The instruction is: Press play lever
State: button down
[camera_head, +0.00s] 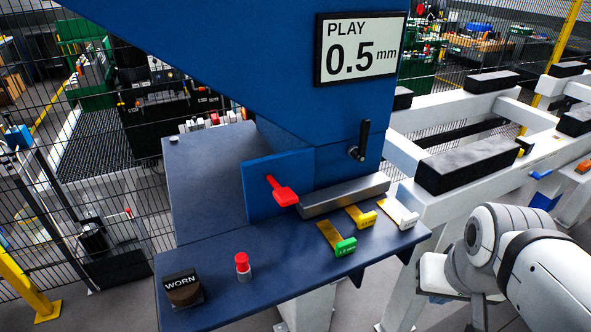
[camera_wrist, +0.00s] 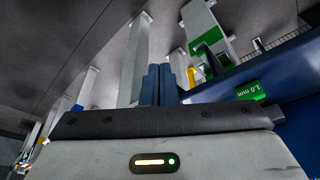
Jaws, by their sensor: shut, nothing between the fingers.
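A red lever (camera_head: 282,192) sticks out from a blue plate on the front of the blue machine, above the dark blue shelf (camera_head: 218,303). A black lever (camera_head: 360,140) sits on the machine's side, below the display (camera_head: 360,48) reading "PLAY 0.5 mm". Neither lever is labelled, so I cannot tell by name which is the play lever. My gripper's fingers (camera_wrist: 160,85) are together and empty in the wrist view. In the head view my arm is at the lower right, beyond the shelf's right end and apart from both levers; the fingertips cannot be made out there.
On the shelf lie a steel bar (camera_head: 344,195) and green (camera_head: 345,246), yellow (camera_head: 367,219) and white (camera_head: 405,217) tagged gauges. A red button (camera_head: 242,261) and a block marked "WORN" (camera_head: 183,290) stand left. White frames with black pads (camera_head: 475,158) stand right. The green "1.0 mm" tag (camera_wrist: 250,91) shows in the wrist view.

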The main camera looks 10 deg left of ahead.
dwell(0.4)
notch_tip(320, 180, up, 24)
jog(key=n+g+y+b, duration=0.1)
jog(key=n+b, duration=0.1)
jog(key=n, duration=0.6)
send_over(285, 193)
jog(key=s+d, duration=0.1)
jog(key=s, duration=0.1)
jog(key=shift+w+d+r, duration=0.15)
jog(key=shift+r, duration=0.05)
jog(key=shift+g, duration=0.3)
jog(key=f, duration=0.4)
jog(key=w+f, duration=0.1)
jog(key=f, duration=0.3)
jog(key=a+f, duration=0.1)
jog(key=f, duration=0.3)
jog(key=shift+w+f, duration=0.15)
jog(key=shift+f, duration=0.75)
jog(key=shift+d, duration=0.1)
